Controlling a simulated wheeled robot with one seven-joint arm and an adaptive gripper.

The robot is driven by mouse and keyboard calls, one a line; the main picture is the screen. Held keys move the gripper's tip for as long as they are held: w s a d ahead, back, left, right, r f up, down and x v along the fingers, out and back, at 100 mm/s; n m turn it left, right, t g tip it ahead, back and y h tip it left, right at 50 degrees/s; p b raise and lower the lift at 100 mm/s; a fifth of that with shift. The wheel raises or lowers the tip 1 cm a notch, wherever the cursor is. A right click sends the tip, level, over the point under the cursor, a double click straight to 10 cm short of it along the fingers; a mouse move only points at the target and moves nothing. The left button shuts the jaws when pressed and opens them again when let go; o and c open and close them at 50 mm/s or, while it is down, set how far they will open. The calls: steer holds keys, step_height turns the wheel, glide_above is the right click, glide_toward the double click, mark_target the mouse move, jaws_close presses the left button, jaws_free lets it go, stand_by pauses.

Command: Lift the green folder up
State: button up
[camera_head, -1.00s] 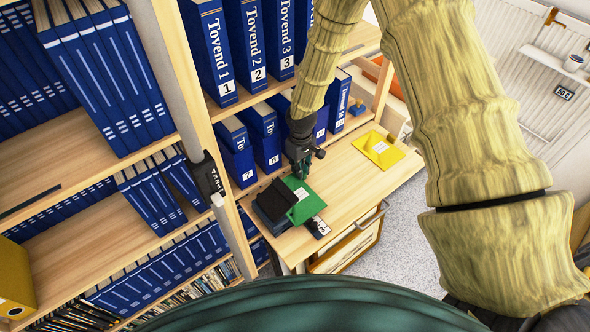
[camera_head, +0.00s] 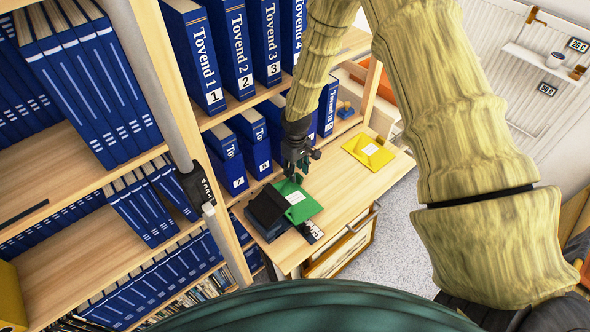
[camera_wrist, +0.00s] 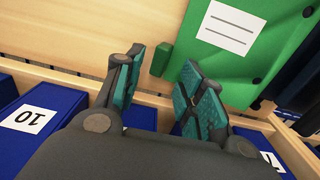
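The green folder (camera_head: 301,206) lies on the wooden surface at the centre of the head view, partly over dark boxes. In the wrist view the folder (camera_wrist: 281,40) fills the upper right and carries a white lined label. My gripper (camera_head: 294,178) is above the folder's far edge. In the wrist view my gripper (camera_wrist: 163,62) is open, with its two teal-padded fingers apart. A small green tab (camera_wrist: 161,60) shows between and beyond the fingertips. Whether it belongs to the folder is unclear. Nothing is held.
Dark boxes (camera_head: 267,208) sit left of the folder. A small dark object with a pale face (camera_head: 311,231) lies in front. A yellow folder (camera_head: 369,152) lies farther back right. Blue binders (camera_head: 228,160) stand on shelves behind and left. Wood between the folders is clear.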

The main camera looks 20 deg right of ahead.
step_height(320, 180, up, 12)
stand_by(0.7)
stand_by(0.5)
